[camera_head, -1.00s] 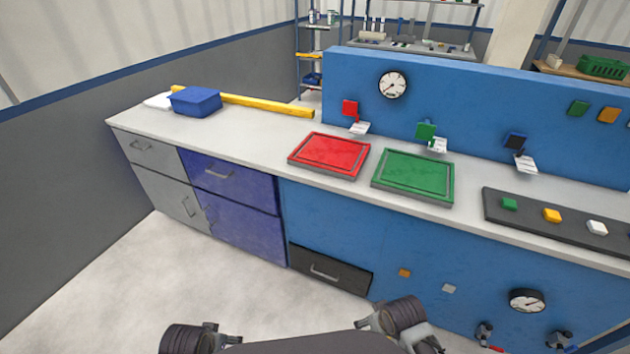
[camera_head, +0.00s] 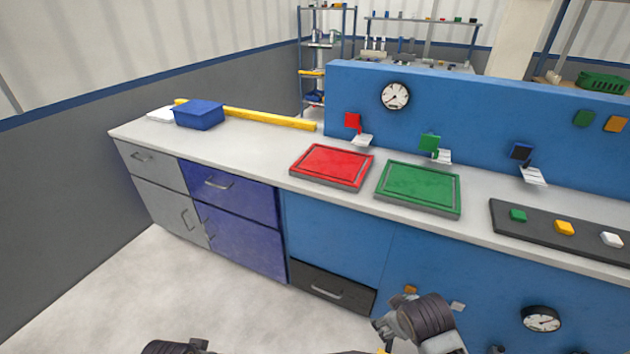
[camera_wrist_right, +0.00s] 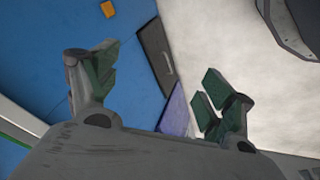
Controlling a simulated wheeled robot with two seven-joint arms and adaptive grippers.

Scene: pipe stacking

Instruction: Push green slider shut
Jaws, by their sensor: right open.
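A green block (camera_head: 430,142) sits on the blue back panel, with a white tag at its lower right. A smaller green piece (camera_head: 518,215) sits at the left end of the dark strip on the counter. I cannot tell which is the slider. My right gripper (camera_head: 384,326) is low in front of the counter, well below both pieces. In the right wrist view it (camera_wrist_right: 155,88) has its green-padded fingers spread, with nothing between them. My left gripper (camera_head: 203,345) is only partly seen at the bottom edge; its fingers are not clear.
The counter (camera_head: 250,150) holds a red tray (camera_head: 332,166), a green tray (camera_head: 418,188), a blue box (camera_head: 198,115) and a yellow bar (camera_head: 270,119).

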